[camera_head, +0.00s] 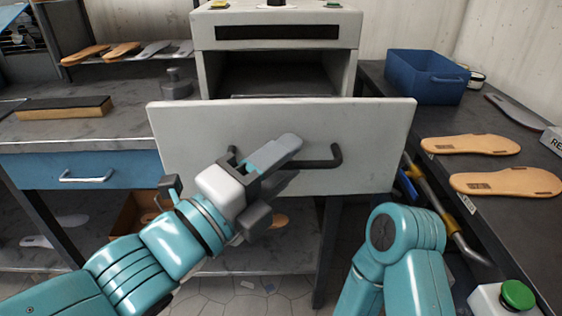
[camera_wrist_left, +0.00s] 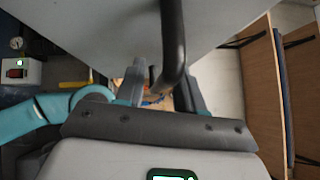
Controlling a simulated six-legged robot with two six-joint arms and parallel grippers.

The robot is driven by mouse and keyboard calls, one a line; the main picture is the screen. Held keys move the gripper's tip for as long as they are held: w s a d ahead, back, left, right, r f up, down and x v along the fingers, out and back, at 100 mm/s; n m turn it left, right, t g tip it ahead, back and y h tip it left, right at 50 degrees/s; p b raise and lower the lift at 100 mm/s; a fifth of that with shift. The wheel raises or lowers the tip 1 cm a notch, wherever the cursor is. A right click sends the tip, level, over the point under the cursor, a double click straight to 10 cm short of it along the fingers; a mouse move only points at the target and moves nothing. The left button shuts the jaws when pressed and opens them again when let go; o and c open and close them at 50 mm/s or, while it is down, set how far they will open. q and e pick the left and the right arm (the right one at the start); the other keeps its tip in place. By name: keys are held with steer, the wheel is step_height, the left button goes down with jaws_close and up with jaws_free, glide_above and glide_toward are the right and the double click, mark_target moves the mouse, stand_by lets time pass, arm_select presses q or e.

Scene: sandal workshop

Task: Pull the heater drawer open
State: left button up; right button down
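The heater (camera_head: 208,60) is a pale grey cabinet at the back centre with a dark opening. Its drawer has a wide pale front panel (camera_head: 375,135) below that opening; how far it stands out is hard to tell. A dark bar handle (camera_head: 325,160) runs across the panel. My left gripper (camera_head: 275,155) is at the handle's left part, covering some of it. In the left wrist view the handle (camera_wrist_left: 173,40) reaches down between the spread fingers (camera_wrist_left: 160,90), near the right one, with a gap beside the left one. My right gripper is out of view; only my right arm shows.
A blue bin (camera_head: 415,80) and several tan soles (camera_head: 470,145) are on the dark right bench. The left bench has a blue drawer (camera_head: 110,170) and a sanding-block-like bar (camera_head: 65,107). A green button box (camera_head: 515,295) is at lower right.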

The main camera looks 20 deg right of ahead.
arm_select(q)
steer(key=shift+s+a, duration=0.1)
stand_by(0.3)
steer(key=p+v, duration=0.1)
steer(key=v, duration=1.5)
steer(key=shift+p, duration=0.3)
steer(key=shift+a+r, duration=0.1)
steer(key=shift+a, duration=0.05)
